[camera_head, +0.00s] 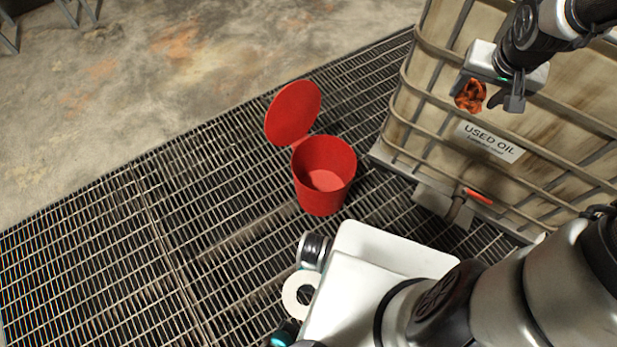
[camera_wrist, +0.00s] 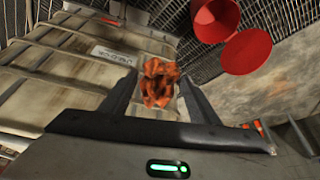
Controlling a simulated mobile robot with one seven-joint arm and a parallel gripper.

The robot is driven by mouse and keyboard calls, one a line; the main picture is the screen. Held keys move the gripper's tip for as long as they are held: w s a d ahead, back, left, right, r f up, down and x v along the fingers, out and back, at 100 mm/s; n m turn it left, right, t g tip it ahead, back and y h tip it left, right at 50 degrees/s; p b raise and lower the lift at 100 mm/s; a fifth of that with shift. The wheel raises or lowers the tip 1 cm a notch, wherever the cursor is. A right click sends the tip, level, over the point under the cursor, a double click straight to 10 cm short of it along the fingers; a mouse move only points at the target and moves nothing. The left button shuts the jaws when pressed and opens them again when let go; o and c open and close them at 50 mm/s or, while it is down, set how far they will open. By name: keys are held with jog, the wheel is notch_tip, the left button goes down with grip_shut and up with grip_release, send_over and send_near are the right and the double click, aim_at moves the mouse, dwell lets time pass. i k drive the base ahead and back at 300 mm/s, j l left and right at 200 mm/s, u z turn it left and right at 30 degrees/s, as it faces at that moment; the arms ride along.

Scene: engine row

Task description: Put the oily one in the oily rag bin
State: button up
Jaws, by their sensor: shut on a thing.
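A crumpled orange-brown rag (camera_head: 470,95) is held by my gripper (camera_head: 490,98) at the upper right of the head view, in front of the used-oil tank. In the wrist view the rag (camera_wrist: 159,83) sits between the two fingers of my gripper (camera_wrist: 155,95), with dark patches on it. A red bin (camera_head: 324,178) stands on the grating with its round lid (camera_head: 293,113) open; the inside I can see is empty. The bin (camera_wrist: 214,18) also shows at the top right of the wrist view, beyond the rag, with its lid (camera_wrist: 246,52) beside it.
A caged tank (camera_head: 560,130) with a "USED OIL" label (camera_head: 490,142) stands right of the bin. A valve with a red-orange handle (camera_head: 478,196) sticks out low on it. Open grating (camera_head: 200,220) lies left of the bin.

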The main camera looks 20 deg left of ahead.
aim_at(324, 189)
jog(key=u, duration=1.5)
jog(key=i+l+u, duration=0.15)
jog(key=l, duration=0.25)
jog(key=l+u, duration=0.2)
jog(key=l, duration=0.5)
jog(key=i+l, duration=0.1)
jog(key=l, duration=0.25)
